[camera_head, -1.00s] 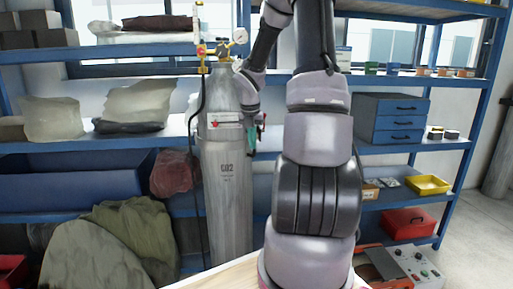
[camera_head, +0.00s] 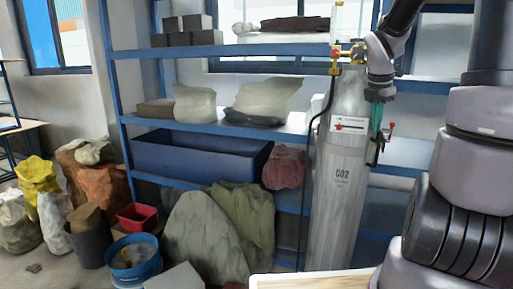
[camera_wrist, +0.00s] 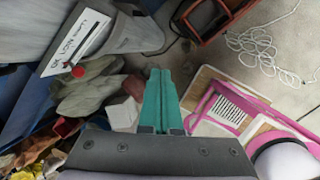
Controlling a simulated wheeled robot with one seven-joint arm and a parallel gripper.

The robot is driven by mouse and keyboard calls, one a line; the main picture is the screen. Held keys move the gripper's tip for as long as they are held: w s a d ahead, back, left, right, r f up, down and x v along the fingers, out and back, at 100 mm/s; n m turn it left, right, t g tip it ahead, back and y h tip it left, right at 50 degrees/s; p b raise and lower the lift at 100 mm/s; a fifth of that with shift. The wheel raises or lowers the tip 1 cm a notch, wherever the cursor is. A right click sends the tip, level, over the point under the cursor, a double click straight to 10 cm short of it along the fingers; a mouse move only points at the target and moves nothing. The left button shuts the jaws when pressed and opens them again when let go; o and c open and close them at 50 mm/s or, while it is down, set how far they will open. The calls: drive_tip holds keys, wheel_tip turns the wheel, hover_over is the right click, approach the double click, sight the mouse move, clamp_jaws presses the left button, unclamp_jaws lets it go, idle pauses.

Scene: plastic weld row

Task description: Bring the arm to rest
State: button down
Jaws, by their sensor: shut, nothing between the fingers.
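My arm stands at the right side of the head view, bent up and over, with the wrist end hanging down. My gripper (camera_head: 376,118) shows there as a small teal tip beside the grey CO2 cylinder (camera_head: 340,180); whether they touch cannot be told. In the wrist view the two teal fingers of my gripper (camera_wrist: 161,72) lie together, pointing away from the camera, with nothing held between them.
A blue shelf rack (camera_head: 290,125) carries bags and a blue bin (camera_head: 195,160). Sacks (camera_head: 100,185) and a blue bucket (camera_head: 133,258) stand at left. A light tabletop edge (camera_head: 310,281) is at the bottom. The wrist view shows a pink frame (camera_wrist: 205,105) and white cord (camera_wrist: 255,48).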

drive_tip(key=s+a+r+m+t+y, duration=0.1)
drive_tip(key=s+a+r+m, duration=0.2)
drive_tip(key=s+m, duration=0.3)
drive_tip(key=s+a+r+m+t+y, duration=0.1)
drive_tip(key=s+a+r+m, duration=0.3)
drive_tip(key=m, duration=0.7)
drive_tip(key=s+a+r+m+t+y, duration=0.2)
drive_tip(key=s+a+r+m, duration=0.1)
drive_tip(key=s+a+m, duration=0.3)
drive_tip(key=s+m, duration=0.2)
drive_tip(key=m, duration=0.1)
drive_tip(key=shift+s+a+r+t, duration=0.15)
drive_tip(key=shift+a+r+t, duration=0.15)
drive_tip(key=shift+a, duration=0.1)
